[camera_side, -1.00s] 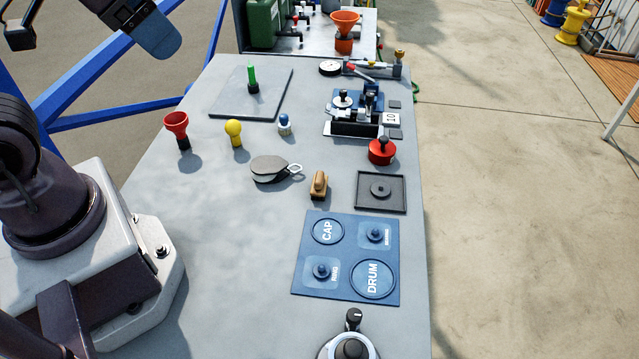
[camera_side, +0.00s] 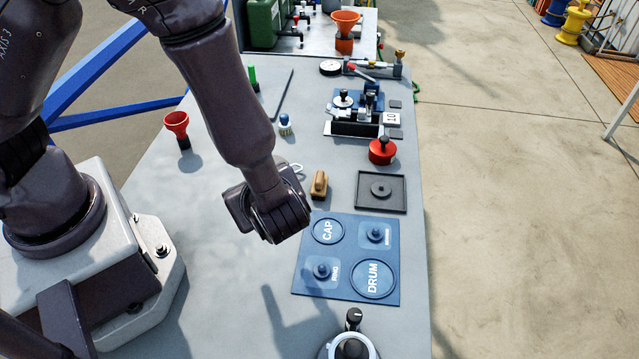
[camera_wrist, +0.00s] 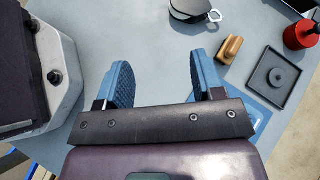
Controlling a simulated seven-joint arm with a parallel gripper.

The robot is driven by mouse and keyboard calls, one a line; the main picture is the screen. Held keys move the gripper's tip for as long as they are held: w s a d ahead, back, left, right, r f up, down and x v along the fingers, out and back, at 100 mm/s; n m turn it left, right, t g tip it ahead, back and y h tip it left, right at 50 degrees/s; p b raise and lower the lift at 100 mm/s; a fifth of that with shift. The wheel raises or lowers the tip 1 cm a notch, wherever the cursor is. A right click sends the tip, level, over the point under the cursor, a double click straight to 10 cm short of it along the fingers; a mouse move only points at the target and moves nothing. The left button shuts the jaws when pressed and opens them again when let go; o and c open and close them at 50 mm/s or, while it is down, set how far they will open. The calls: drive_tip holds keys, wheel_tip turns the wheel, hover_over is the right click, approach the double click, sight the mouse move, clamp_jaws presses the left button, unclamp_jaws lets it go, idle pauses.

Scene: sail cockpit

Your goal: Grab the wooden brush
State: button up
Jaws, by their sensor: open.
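The wooden brush (camera_side: 319,184) is a small tan block with a raised grip. It lies on the grey table between the black square tray and my arm in the side view. In the wrist view the brush (camera_wrist: 230,49) is at the upper right, ahead and to the right of the jaws. My gripper (camera_wrist: 160,80) has two blue padded fingers spread wide apart with only bare table between them. It is clear of the brush. In the side view my arm hides the gripper's fingers.
A black square tray (camera_side: 381,192) lies right of the brush, with a blue mat (camera_side: 345,283) in front. A red knobbed drum (camera_side: 382,151) stands behind. A dark pulley block (camera_wrist: 190,8) with a metal ring is left of the brush. Table around the brush is partly clear.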

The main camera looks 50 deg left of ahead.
sight(318, 183)
drive_tip(key=f+m+t, duration=0.1)
drive_tip(key=w+d+f+m+t, duration=0.1)
drive_tip(key=f+m, duration=0.1)
drive_tip(key=w+f+m+t, duration=0.1)
drive_tip(key=m, duration=0.1)
drive_tip(key=shift+d+f+t+y, duration=0.25)
drive_tip(key=shift+d+t+y, duration=0.05)
drive_tip(key=shift+t, duration=0.1)
drive_tip(key=w+m+t, duration=0.1)
drive_tip(key=w+d+m+t+h, duration=0.1)
drive_tip(key=w+d+m+t, duration=0.1)
drive_tip(key=shift+w+d+f, duration=0.15)
drive_tip(key=shift+w+f, duration=0.1)
drive_tip(key=shift+f, duration=0.05)
drive_tip(key=shift+w, duration=0.35)
drive_tip(key=x, duration=0.6)
drive_tip(key=shift+w+a+f, duration=0.2)
drive_tip(key=shift+w+a, duration=0.05)
drive_tip(key=shift+w+d+f+x, duration=0.1)
drive_tip(key=shift+d+x, duration=0.05)
drive_tip(key=shift+x, duration=0.8)
drive_tip(key=shift+w+d+f+x, duration=0.1)
drive_tip(key=shift+x, duration=0.85)
drive_tip(key=shift+w+d+f+x, duration=0.1)
drive_tip(key=shift+d+x, duration=0.05)
drive_tip(key=shift+x, duration=0.75)
drive_tip(key=c, duration=1)
drive_tip(key=shift+r, duration=0.15)
